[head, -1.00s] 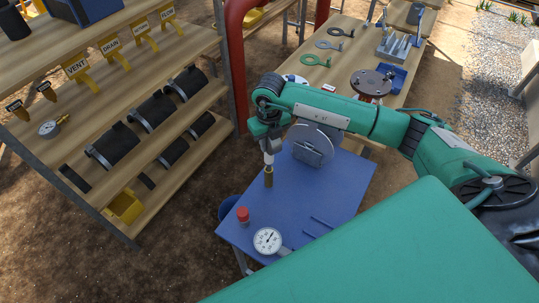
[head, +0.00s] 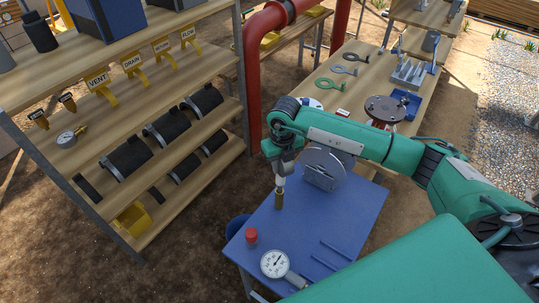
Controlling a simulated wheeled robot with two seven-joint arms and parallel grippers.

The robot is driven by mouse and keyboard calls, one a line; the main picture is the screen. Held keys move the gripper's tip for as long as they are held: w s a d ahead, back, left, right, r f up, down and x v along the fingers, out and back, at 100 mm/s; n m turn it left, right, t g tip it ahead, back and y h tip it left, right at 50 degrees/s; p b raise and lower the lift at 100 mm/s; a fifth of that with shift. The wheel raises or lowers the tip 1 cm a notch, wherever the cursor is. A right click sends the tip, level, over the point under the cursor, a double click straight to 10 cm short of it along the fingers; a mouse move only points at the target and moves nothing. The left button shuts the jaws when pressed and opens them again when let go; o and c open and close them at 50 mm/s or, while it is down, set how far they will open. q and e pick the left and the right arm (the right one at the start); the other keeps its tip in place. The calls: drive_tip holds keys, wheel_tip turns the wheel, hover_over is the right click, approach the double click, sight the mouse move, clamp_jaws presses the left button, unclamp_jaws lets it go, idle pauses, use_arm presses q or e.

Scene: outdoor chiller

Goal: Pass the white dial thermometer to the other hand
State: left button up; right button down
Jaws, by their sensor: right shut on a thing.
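The white dial thermometer (head: 275,264) lies face up near the front edge of the blue table, with its grey stem end pointing to the lower right. My right gripper (head: 280,183) points down over the left part of the blue table, behind the thermometer and apart from it. It is shut on a slim brass-coloured cylinder (head: 279,200), which hangs upright below the fingers. I cannot tell whether the cylinder's lower end touches the table. My left gripper is not in view.
The blue table (head: 316,227) also holds a red-capped bottle (head: 251,237), thin blue rods (head: 336,250) and a round grey disc on a stand (head: 323,167). A wooden shelf with another gauge (head: 67,140) stands left. A wooden bench with tools (head: 360,82) is behind.

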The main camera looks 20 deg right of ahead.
wheel_tip(320, 180, up, 7)
drive_tip(key=shift+r, duration=0.15)
drive_tip(key=shift+s+a+f+n, duration=0.15)
drive_tip(key=shift+s+f+n, duration=0.1)
drive_tip(key=shift+n, duration=0.45)
drive_tip(key=n, duration=0.3)
drive_tip(key=shift+s+a+f, duration=0.25)
drive_tip(key=shift+s+a, duration=0.05)
drive_tip(key=shift+s, duration=0.05)
drive_tip(key=s+a+f+n+b, duration=0.1)
drive_tip(key=s+n, duration=0.3)
drive_tip(key=n, duration=1.1)
drive_tip(key=s+a+f+n+b, duration=0.2)
drive_tip(key=s+a+n+b, duration=0.1)
drive_tip(key=n, duration=1.3)
drive_tip(key=shift+s+a+f+n+b, duration=0.25)
drive_tip(key=shift+s+a+b, duration=0.2)
drive_tip(key=shift+s, duration=0.5)
drive_tip(key=shift+r, duration=0.1)
